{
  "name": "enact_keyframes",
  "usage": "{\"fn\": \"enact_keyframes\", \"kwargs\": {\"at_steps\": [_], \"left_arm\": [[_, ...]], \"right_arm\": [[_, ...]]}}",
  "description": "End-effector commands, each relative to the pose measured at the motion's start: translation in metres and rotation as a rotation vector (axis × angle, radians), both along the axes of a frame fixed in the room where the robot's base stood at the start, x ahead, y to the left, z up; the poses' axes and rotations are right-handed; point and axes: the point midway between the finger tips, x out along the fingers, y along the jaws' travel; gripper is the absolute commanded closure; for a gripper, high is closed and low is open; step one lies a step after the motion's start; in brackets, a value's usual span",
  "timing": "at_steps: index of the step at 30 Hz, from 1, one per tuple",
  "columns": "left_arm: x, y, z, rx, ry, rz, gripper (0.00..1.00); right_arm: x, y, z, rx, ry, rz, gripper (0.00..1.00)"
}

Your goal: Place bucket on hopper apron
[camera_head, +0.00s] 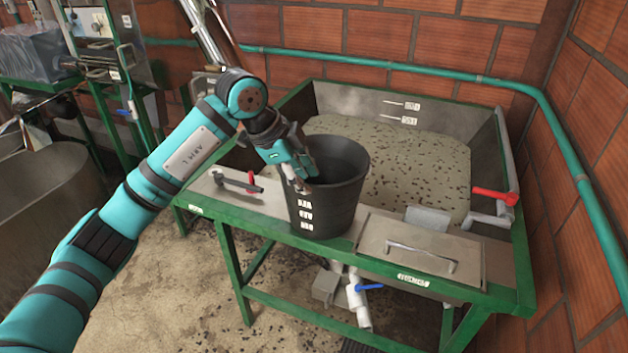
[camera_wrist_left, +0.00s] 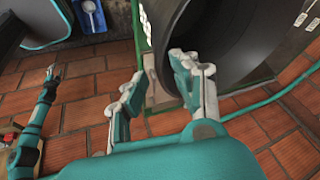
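A black bucket (camera_head: 327,190) with white marks on its side stands upright on the metal hopper apron (camera_head: 262,203), near its green front edge. Its dark opening also shows in the left wrist view (camera_wrist_left: 240,45). My left gripper (camera_head: 300,180) is at the bucket's left rim. In the left wrist view its fingers (camera_wrist_left: 160,88) are spread apart, one over the bucket's mouth and one outside. Whether either finger touches the rim is unclear. Another teal arm, seemingly my right, shows at the left of the wrist view with its gripper (camera_wrist_left: 51,74); its finger state is too small to tell.
Behind the bucket, the hopper (camera_head: 430,165) holds pale, speckled pulp. A lidded plate with a handle (camera_head: 420,250) lies right of the bucket, and a red-handled valve (camera_head: 495,197) is farther right. A small red-tipped lever (camera_head: 237,181) sits left. Brick walls close off the back and right.

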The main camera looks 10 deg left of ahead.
Motion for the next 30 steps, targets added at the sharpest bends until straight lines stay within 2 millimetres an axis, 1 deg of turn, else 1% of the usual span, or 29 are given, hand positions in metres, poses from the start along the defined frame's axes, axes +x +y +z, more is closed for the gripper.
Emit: {"fn": "enact_keyframes", "kwargs": {"at_steps": [1, 3, 5, 10, 14, 30], "left_arm": [[-0.003, 0.005, 0.016, 0.001, -0.001, 0.001, 0.71], [-0.007, 0.010, 0.026, 0.002, -0.001, 0.001, 0.71], [-0.009, 0.013, 0.030, 0.000, -0.002, 0.001, 0.71], [-0.014, 0.018, 0.044, 0.000, 0.000, 0.000, 0.71], [-0.015, 0.019, 0.047, 0.000, 0.001, 0.000, 0.71], [-0.015, 0.019, 0.046, 0.000, 0.001, 0.000, 0.71]], "right_arm": [[0.000, 0.000, 0.011, 0.000, 0.000, 0.000, 0.60], [0.000, 0.000, 0.017, 0.000, 0.000, 0.000, 0.60], [0.000, 0.000, 0.012, 0.000, 0.000, 0.001, 0.60], [0.000, 0.000, 0.011, 0.000, 0.000, 0.001, 0.60], [-0.001, -0.001, 0.011, -0.001, 0.001, 0.002, 0.60], [-0.001, -0.004, 0.011, -0.005, 0.001, 0.003, 0.60]]}}
